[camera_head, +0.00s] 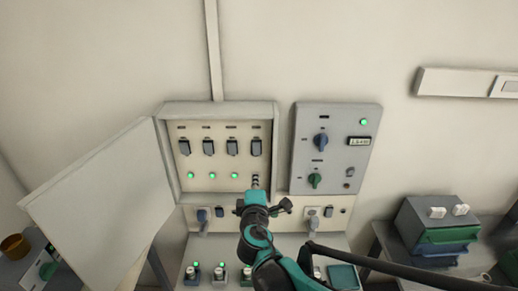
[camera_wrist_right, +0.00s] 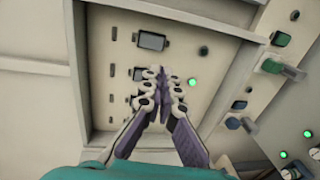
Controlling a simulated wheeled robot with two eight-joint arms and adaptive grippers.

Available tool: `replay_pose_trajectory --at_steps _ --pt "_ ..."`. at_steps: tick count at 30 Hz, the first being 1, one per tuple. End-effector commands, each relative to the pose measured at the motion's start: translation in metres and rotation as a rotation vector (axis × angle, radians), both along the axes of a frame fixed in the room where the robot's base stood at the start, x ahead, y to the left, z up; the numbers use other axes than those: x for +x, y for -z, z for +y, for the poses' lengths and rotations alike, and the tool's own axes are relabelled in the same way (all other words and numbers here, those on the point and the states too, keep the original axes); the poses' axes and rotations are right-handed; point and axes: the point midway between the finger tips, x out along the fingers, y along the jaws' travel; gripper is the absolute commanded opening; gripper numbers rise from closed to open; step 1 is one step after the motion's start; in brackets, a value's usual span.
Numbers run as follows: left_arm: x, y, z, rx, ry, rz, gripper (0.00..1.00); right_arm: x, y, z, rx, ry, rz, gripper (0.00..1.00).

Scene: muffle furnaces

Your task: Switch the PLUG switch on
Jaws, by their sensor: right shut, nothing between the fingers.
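An open switch box (camera_head: 225,188) on the wall holds a row of several dark switches; their labels are too small to read, so I cannot tell which is PLUG. The rightmost switch (camera_head: 256,147) has no lit lamp visible below it. The other switches have lit green lamps under them. My right gripper (camera_head: 255,182) is shut and empty, just below the rightmost switch. In the right wrist view its closed fingertips (camera_wrist_right: 164,82) are in front of the panel, covering part of it; contact cannot be told. A dark switch (camera_wrist_right: 152,41) shows beyond them. My left gripper is not in view.
The box's door (camera_head: 100,205) hangs open to the left. A grey control panel (camera_head: 334,125) with knobs and a display is close on the right. Sockets with plugs (camera_head: 312,220) run below the box.

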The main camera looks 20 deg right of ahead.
Motion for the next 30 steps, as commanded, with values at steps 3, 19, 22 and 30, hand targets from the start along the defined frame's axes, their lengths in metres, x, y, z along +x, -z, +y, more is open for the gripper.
replay_pose_trajectory --at_steps 3,19,22,30 --pt "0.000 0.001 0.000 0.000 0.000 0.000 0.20 0.000 0.001 0.000 0.000 0.001 0.000 0.00" --pt "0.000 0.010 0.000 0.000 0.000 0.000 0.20 0.049 0.009 -0.016 0.002 0.005 0.000 0.00" --pt "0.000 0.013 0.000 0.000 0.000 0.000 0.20 0.070 0.013 -0.022 0.004 0.006 0.001 0.00" --pt "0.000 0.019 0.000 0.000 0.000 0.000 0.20 0.116 0.019 -0.035 0.004 0.004 0.000 0.00"
